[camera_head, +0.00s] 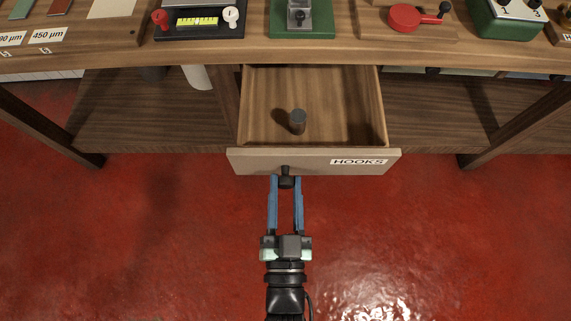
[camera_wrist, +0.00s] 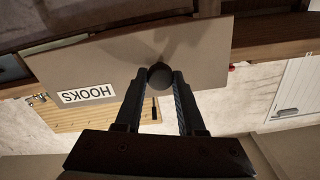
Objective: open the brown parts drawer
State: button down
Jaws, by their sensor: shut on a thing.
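The brown parts drawer (camera_head: 255,160) has a front labelled HOOKS and hangs under the workbench. It is pulled out, and its wooden inside shows, with a dark cylinder (camera_head: 297,121) standing in it. A dark round knob (camera_head: 286,171) sits at the middle of its front. My gripper (camera_head: 285,180) is shut on the knob, with one blue finger on each side. In the wrist view the drawer front (camera_wrist: 110,65) fills the upper part, and the knob (camera_wrist: 160,76) sits between the fingertips.
The workbench top (camera_head: 350,52) carries a red-handled tool (camera_head: 405,17), a green box (camera_head: 505,20), a green-based device (camera_head: 302,28) and a black tray with a yellow scale (camera_head: 198,22). Dark bench legs (camera_head: 52,130) stand left and right. The red floor (camera_head: 420,230) before the drawer is clear.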

jog(key=c, duration=0.5)
grip_release()
jog(key=s, duration=1.3)
jog(key=shift+w, duration=0.1)
